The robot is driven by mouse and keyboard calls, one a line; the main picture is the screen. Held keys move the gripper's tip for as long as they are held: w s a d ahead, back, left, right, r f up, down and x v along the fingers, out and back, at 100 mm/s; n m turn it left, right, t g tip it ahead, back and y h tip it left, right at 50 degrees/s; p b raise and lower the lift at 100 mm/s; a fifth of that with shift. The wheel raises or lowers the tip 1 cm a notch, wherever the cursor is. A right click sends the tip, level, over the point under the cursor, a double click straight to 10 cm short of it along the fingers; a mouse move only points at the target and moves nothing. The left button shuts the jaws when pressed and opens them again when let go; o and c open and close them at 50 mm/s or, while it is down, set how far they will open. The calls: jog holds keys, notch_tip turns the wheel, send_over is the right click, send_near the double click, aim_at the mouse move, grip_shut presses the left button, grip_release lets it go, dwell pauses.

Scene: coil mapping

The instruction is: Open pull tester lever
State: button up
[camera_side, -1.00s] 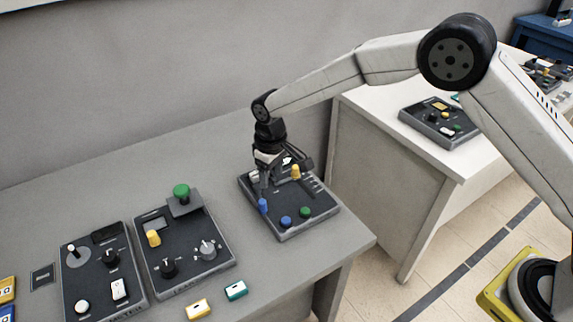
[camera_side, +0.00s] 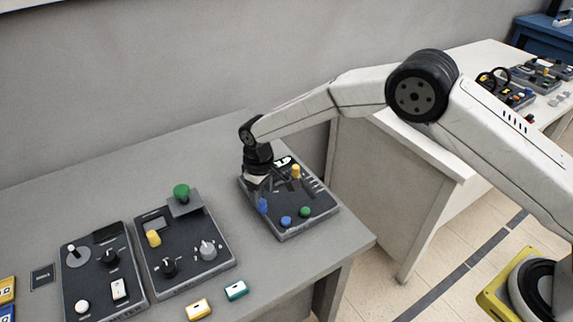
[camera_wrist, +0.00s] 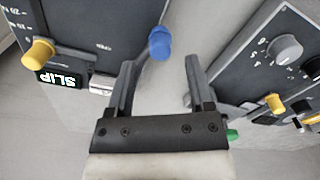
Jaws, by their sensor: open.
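The dark panel (camera_side: 283,226) under my gripper has a slanted blue knob or handle (camera_side: 263,206) at its left edge, a yellow-topped knob (camera_side: 296,171), and a blue and a green button at the front. I take this to be the pull tester; no name is readable. My gripper (camera_side: 266,190) is over the panel's left side. In the wrist view my gripper (camera_wrist: 165,64) is open and empty. The blue handle (camera_wrist: 160,43) shows just beyond and between the fingertips, nearer the left finger; contact cannot be told. A display (camera_wrist: 62,78) on the panel reads "SLIP", upside down.
Two more dark panels stand to the left, one with a green mushroom button (camera_side: 181,191). The bench (camera_side: 95,190) behind the panels is bare.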

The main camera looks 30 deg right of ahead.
aim_at(262, 201)
jog(key=shift+f, duration=1.85)
grip_shut()
